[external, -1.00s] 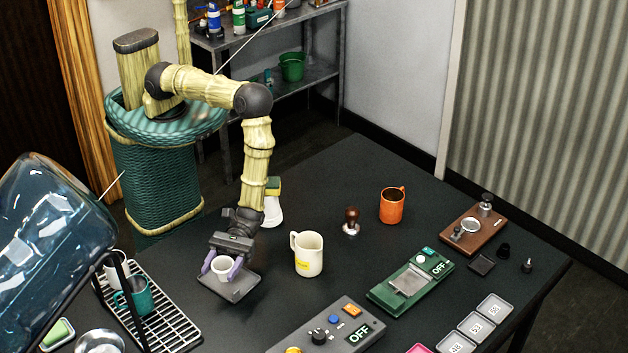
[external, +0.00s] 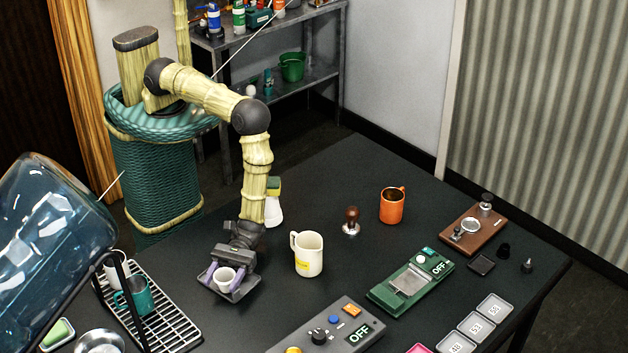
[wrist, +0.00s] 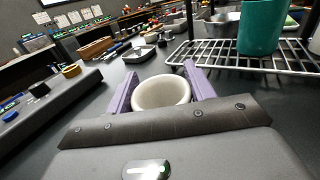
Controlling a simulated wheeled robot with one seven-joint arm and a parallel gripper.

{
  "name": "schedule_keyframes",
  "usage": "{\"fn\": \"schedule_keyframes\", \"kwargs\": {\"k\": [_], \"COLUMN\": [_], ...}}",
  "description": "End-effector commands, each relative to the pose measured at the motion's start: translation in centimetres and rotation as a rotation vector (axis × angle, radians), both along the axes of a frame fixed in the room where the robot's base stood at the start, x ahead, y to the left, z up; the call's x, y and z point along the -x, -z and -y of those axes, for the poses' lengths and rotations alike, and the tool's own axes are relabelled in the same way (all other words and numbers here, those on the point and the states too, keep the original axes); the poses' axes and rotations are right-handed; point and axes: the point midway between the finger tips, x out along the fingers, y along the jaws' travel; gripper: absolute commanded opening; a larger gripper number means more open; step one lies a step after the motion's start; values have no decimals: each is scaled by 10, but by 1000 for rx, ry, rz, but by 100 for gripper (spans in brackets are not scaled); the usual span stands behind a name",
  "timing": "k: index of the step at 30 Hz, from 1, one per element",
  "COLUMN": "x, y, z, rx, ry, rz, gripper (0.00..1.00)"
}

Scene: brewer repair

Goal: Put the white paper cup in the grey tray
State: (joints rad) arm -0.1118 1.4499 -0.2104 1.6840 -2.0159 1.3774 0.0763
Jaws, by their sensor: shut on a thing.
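The white paper cup (external: 225,276) is upright between the purple fingers of my gripper (external: 223,279), which is shut on it. In the wrist view the cup (wrist: 162,92) shows its round open rim between the two fingers (wrist: 157,84). Its lower part is hidden by my gripper's dark body, and I cannot tell how far its base is above the table. A small shallow grey tray (wrist: 138,55) lies on the table ahead in the wrist view, beyond the cup and slightly left. I cannot make out this tray in the external view.
A wire rack (external: 181,327) with a teal mug (external: 139,294) stands left of my gripper in the external view. A cream mug (external: 309,257) is close on the right. A grey control box (external: 327,333) is at the lower right. Dark table between rack and box is clear.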

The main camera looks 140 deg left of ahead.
Motion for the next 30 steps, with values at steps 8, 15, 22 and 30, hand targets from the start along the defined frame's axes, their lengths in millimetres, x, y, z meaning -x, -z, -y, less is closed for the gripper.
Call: {"fn": "schedule_keyframes", "kwargs": {"k": [8, 15, 22, 30], "x": [0, 0, 0, 0], "y": [7, 13, 11, 8], "z": [0, 0, 0, 0], "rx": [1, 1, 0, 0], "ry": [0, 0, 0, 0], "rz": [-1, 1, 0, 0], "gripper": [33, 33, 75, 75]}}
